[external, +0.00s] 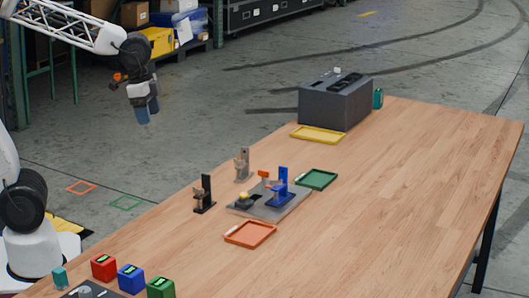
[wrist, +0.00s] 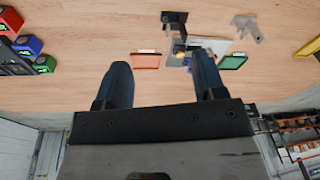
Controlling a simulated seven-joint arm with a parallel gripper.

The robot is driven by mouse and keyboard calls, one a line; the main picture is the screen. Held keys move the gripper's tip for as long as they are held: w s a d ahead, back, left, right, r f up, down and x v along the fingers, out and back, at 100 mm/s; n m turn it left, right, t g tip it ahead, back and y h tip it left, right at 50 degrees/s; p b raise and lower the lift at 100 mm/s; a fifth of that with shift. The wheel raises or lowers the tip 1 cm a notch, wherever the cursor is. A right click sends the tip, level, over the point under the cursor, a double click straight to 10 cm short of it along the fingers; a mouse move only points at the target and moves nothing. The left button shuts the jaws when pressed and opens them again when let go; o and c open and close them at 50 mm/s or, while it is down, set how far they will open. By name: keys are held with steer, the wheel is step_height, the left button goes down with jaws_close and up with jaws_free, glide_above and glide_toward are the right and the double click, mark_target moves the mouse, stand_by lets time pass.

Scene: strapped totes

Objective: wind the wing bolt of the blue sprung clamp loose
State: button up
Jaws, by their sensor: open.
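The blue clamp (external: 284,186) stands upright on a grey plate (external: 297,200) on the wooden table. A small orange-brown part shows at its left side; I cannot tell if it is the wing bolt. In the wrist view the blue clamp (wrist: 189,62) is mostly hidden behind my right-hand finger. My gripper (external: 146,114) is high up, off the table's far-left edge and well away from the clamp. In the wrist view my gripper (wrist: 161,76) has its two fingers wide apart with nothing between them.
A black stand (external: 204,195) and a grey stand (external: 243,165) are left of the plate. Orange (external: 249,234), green (external: 317,180) and yellow (external: 318,134) trays surround it. A dark grey box (external: 335,103) stands at the back. The table's right side is clear.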

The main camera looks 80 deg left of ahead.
steer(key=w+d+f+m+g, duration=0.15)
steer(key=w+m, duration=0.25)
steer(key=w, duration=0.5)
steer(key=w+d+f+m+t, duration=0.15)
steer(key=w+m, duration=0.25)
steer(key=w, duration=0.5)
steer(key=m+g, duration=0.2)
steer(key=m, duration=0.6)
glide_above(276, 182)
step_height(276, 182, down, 9)
steer(key=shift+w+a+r, duration=0.1)
steer(key=shift+a, duration=0.05)
steer(key=shift+f, duration=3.9)
steer(key=shift+c, duration=0.5)
steer(key=c, duration=0.8)
steer(key=shift+n, duration=0.3)
steer(key=shift+c, duration=0.2)
